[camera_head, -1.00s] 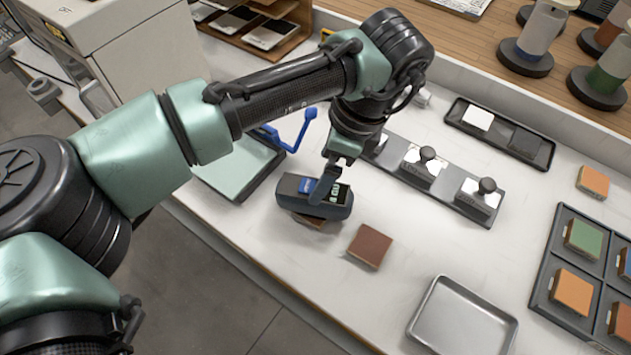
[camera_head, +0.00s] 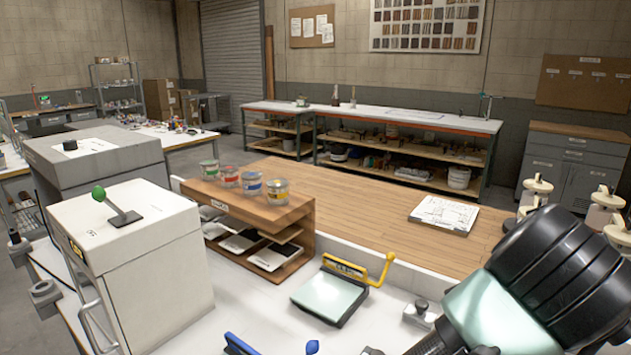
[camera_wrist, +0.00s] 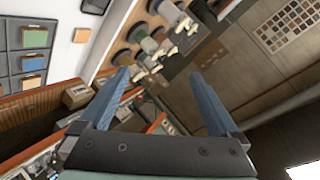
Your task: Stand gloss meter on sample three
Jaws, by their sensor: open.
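My gripper (camera_wrist: 160,75) shows in the wrist view with its two blue-grey fingers wide apart and nothing between them. It is held up, facing across the room rather than down at the bench. The gloss meter is in neither current view. The sample blocks by it are also out of sight, so I cannot tell how the meter stands now. A dark tray (camera_wrist: 12,65) with coloured sample blocks (camera_wrist: 33,82) shows at the left of the wrist view.
In the head view, a white machine (camera_head: 140,260) stands at the left, beside a wooden rack (camera_head: 295,222) topped by several small cans. A pale plate with a yellow handle (camera_head: 380,270) lies on the white bench. A paper stack (camera_head: 443,214) lies on the wooden worktop. My arm fills the lower right.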

